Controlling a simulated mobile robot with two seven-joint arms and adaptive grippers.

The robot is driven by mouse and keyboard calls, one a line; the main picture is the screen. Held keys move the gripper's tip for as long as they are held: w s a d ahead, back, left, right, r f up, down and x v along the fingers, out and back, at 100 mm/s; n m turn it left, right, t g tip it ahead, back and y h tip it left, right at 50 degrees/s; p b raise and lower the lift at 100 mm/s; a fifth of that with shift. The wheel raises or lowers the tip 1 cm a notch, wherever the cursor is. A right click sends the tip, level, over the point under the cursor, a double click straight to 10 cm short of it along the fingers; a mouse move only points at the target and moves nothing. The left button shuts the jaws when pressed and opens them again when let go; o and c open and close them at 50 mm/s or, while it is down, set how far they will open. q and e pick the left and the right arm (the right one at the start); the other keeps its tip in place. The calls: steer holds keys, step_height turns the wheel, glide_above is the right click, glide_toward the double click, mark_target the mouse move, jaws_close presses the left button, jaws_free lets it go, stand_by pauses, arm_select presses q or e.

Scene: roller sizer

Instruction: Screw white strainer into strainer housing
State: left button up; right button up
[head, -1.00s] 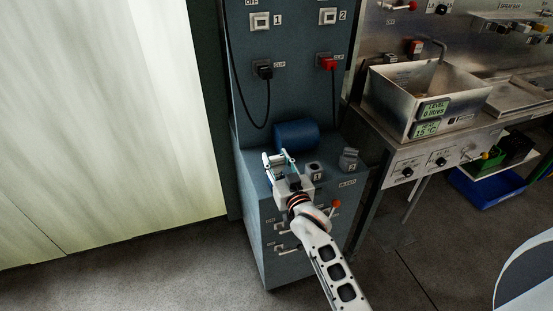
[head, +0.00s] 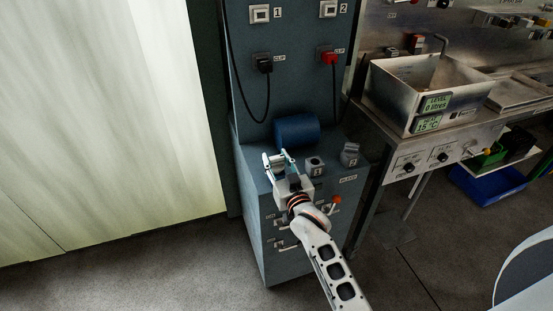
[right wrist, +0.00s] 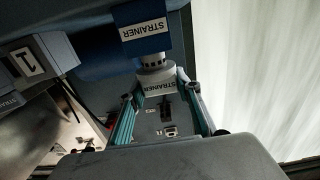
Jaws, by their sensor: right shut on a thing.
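My right gripper (head: 279,158) is at the front of the blue-grey machine, just left of the blue cylinder-shaped strainer housing (head: 297,131). In the right wrist view, the gripper (right wrist: 158,90) is shut on the pale strainer (right wrist: 156,82), with one finger on each side of it. My left gripper is not in view.
Grey blocks marked 1 (head: 314,166) and 2 (head: 350,155) stand right of the gripper on the machine top. Black (head: 264,64) and red (head: 328,58) plugs with hanging cables are above. A steel sink (head: 420,90) stands to the right.

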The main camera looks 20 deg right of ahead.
steer(key=shift+f+b, duration=0.65)
steer(key=shift+f, duration=0.3)
steer(key=o, duration=1.2)
steer(key=s, duration=1.2)
steer(key=shift+d, duration=0.2)
